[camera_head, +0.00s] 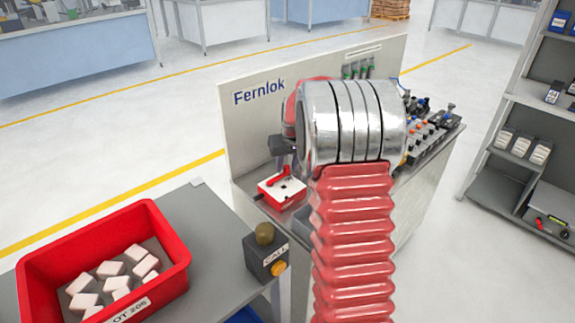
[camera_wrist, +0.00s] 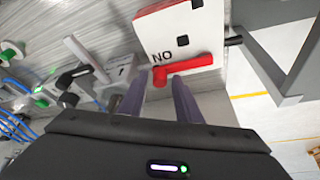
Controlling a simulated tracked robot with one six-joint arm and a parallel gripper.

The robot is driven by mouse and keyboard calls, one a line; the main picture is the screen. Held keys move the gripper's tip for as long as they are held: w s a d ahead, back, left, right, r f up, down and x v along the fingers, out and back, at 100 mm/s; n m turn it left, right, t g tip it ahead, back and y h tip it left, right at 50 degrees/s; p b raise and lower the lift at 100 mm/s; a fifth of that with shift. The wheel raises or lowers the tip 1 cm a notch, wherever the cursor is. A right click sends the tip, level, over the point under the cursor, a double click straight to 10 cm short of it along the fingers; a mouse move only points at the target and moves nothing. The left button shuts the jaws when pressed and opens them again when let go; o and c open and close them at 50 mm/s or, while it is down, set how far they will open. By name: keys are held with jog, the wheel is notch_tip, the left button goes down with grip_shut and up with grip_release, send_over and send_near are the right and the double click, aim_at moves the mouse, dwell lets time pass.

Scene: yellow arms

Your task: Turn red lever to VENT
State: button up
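The red lever (camera_wrist: 192,66) is on a box with a white top and red sides (camera_wrist: 200,17). In the wrist view its rounded end is at the left and its bar runs right along the box edge. The letters "NO" show beside it; no VENT mark can be read. In the head view the lever box (camera_head: 283,191) stands on the bench's left end. My gripper (camera_wrist: 159,80) is open, its two fingers apart, with the lever's rounded end in line with the gap. I cannot tell whether the fingers touch the lever. My arm hides part of the bench in the head view.
An upright Fernlok panel (camera_head: 262,120) stands behind the box. Several valves and fittings (camera_head: 430,125) fill the bench's right side. A grey shelf (camera_head: 500,165) is at the right.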

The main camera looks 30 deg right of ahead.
grip_shut()
dwell(0.3)
jog(key=shift+s, duration=0.15)
dwell(0.3)
jog(key=shift+s+a+m+g+h, duration=0.15)
jog(key=shift+s+m+h, duration=0.3)
jog(key=shift+m, duration=0.55)
jog(key=shift+s+a+m+g+h, duration=0.2)
jog(key=shift+s+m, duration=0.35)
jog(key=shift+m, duration=0.45)
jog(key=s+m, duration=0.1)
jog(key=m, duration=0.1)
jog(key=s+a+m+g+h, duration=0.1)
jog(key=m, duration=0.1)
jog(key=shift+s, duration=0.15)
jog(key=m, duration=0.1)
jog(key=s+a+m+g, duration=0.1)
jog(key=m, duration=0.1)
jog(key=a+m+g, duration=0.1)
jog(key=m, duration=0.1)
jog(key=shift+s+h, duration=0.35)
jog(key=shift+s+a+m+g, duration=0.2)
jog(key=shift+a+m+g, duration=0.45)
jog(key=shift+m, duration=0.6)
jog(key=shift+s+a+m+g, duration=0.2)
jog(key=shift+a+m+g, duration=0.1)
jog(key=shift+a+m, duration=0.75)
jog(key=shift+d+m, duration=0.15)
jog(key=shift+m, duration=0.15)
